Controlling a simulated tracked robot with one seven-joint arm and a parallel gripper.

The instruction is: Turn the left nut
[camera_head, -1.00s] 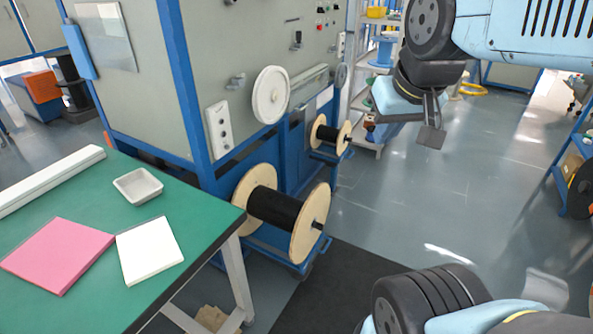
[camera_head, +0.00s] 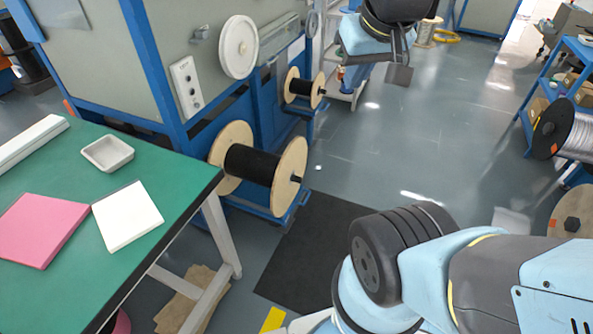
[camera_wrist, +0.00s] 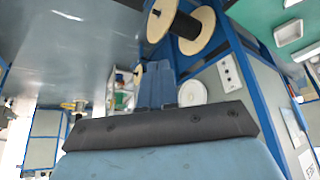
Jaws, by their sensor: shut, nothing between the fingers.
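I cannot pick out the left nut for certain. A large wooden-flanged spool with black cable (camera_head: 252,164) stands at the machine, and a dark axle end (camera_head: 296,179) sticks out of its right flange. A smaller spool (camera_head: 302,87) behind it has a similar dark end (camera_head: 322,91). Both spools also show in the wrist view, the large one (camera_wrist: 206,28) at the top. My gripper (camera_head: 399,74) is shut and empty at the top of the head view, right of the small spool and apart from it. Its fingertips are small and partly hidden there.
A green table (camera_head: 150,262) with a white tray (camera_head: 108,153), a pink pad (camera_head: 40,230) and a white pad (camera_head: 127,215) fills the left. A blue rack (camera_head: 553,90) and a silver wire spool (camera_head: 566,130) stand right. Grey floor (camera_head: 450,130) between is clear.

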